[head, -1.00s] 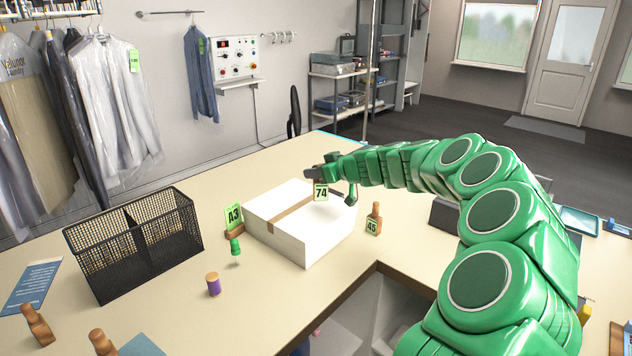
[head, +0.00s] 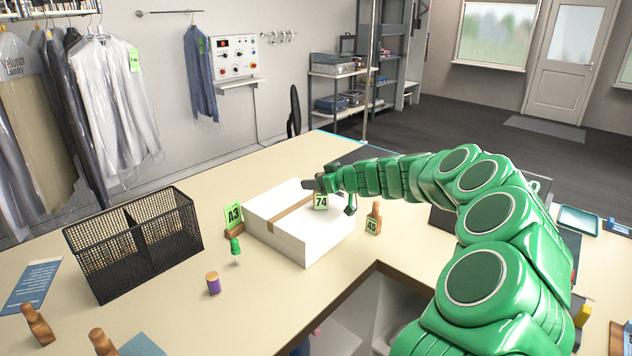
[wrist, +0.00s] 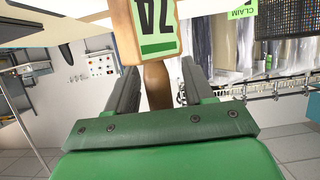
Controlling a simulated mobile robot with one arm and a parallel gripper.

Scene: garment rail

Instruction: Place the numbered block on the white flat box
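The numbered block (head: 321,202), a wooden piece with a green-and-white "74" label, is held upright by my gripper (head: 335,196) over the right part of the white flat box (head: 283,239). The head view does not settle whether its base touches the box top. In the wrist view the block (wrist: 147,32) has its wooden neck between the two fingers of my gripper (wrist: 158,78). The white box lies flat on the table with a brown tape strip across its top.
A wooden block labelled "45" (head: 373,219) stands right of the box. A black mesh basket (head: 135,243) is farther left. The table front has a cut-out.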

